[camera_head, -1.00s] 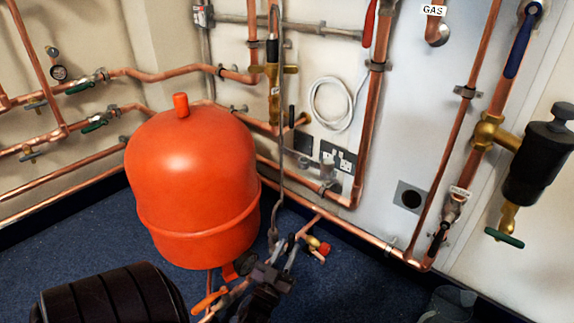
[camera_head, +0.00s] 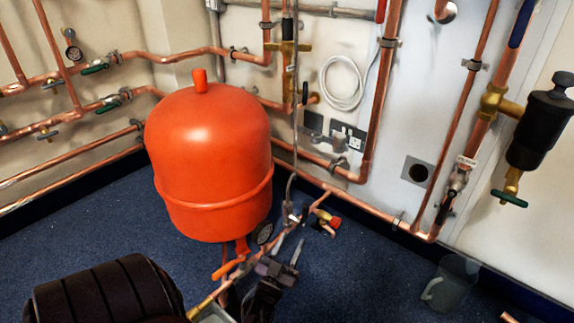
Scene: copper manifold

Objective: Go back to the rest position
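My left gripper (camera_head: 287,248) shows at the lower middle, in front of the copper pipework and right of the foot of the orange vessel (camera_head: 208,160). Its two fingers are apart, with nothing seen between them. It is over the blue floor (camera_head: 350,275). My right gripper is not in view.
A small red-capped valve (camera_head: 332,221) and a gauge (camera_head: 265,233) are close to my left gripper. Copper pipes (camera_head: 378,110) run along the walls. A clear jug (camera_head: 450,284) stands on the floor at the lower right. The floor between is open.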

